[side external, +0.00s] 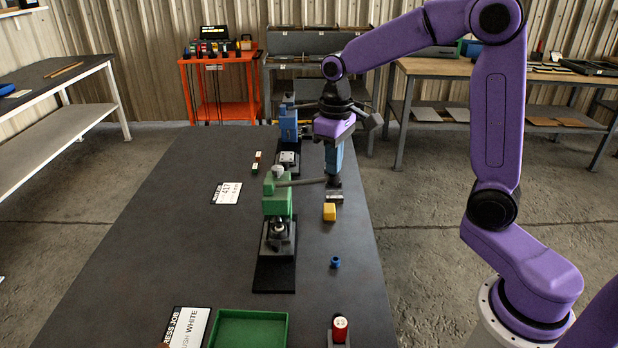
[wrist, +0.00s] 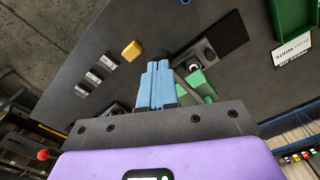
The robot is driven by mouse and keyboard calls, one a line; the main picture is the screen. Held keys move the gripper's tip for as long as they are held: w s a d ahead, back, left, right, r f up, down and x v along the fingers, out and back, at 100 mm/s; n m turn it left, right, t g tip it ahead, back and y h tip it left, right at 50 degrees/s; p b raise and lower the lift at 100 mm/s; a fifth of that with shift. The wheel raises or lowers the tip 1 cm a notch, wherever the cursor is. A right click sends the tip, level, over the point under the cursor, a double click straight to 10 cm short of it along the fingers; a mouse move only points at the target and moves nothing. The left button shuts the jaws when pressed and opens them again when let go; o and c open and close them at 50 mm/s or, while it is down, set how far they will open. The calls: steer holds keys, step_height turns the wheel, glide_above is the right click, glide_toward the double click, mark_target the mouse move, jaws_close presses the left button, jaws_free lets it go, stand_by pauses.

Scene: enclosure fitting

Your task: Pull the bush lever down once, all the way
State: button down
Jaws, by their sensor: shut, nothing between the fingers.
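The green press (side external: 277,205) stands on a black base plate on the table, with a grey lever (side external: 302,182) reaching out to the right from its top. The lever looks roughly level in the side view. My gripper (side external: 334,180) has its blue fingers together, pointing down at the lever's outer end. In the wrist view the shut fingertips (wrist: 158,64) lie by a dark knob at the lever's end; whether they touch it I cannot tell. The green press (wrist: 201,84) shows partly there, right of the fingers. A blue press (side external: 288,124) stands farther back.
A yellow block (side external: 329,212), small grey blocks (wrist: 103,73) and a blue ring (side external: 335,262) lie near the right edge. A green tray (side external: 282,332), a red cylinder (side external: 340,329) and a job card (side external: 193,326) are at the front. The left of the table is mostly clear.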

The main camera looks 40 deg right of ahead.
steer(key=shift+r, duration=2.35)
steer(key=s+a+f+n, duration=0.1)
steer(key=s+f+n, duration=0.1)
steer(key=s, duration=0.7)
steer(key=s+a+f+n, duration=0.1)
steer(key=s+n, duration=0.3)
steer(key=s, duration=0.5)
steer(key=s+a+f+n, duration=0.1)
steer(key=s+f+n, duration=0.2)
steer(key=s, duration=0.6)
steer(key=shift+a+f+n, duration=0.3)
steer(key=shift+a+f, duration=0.1)
steer(key=shift+f, duration=0.2)
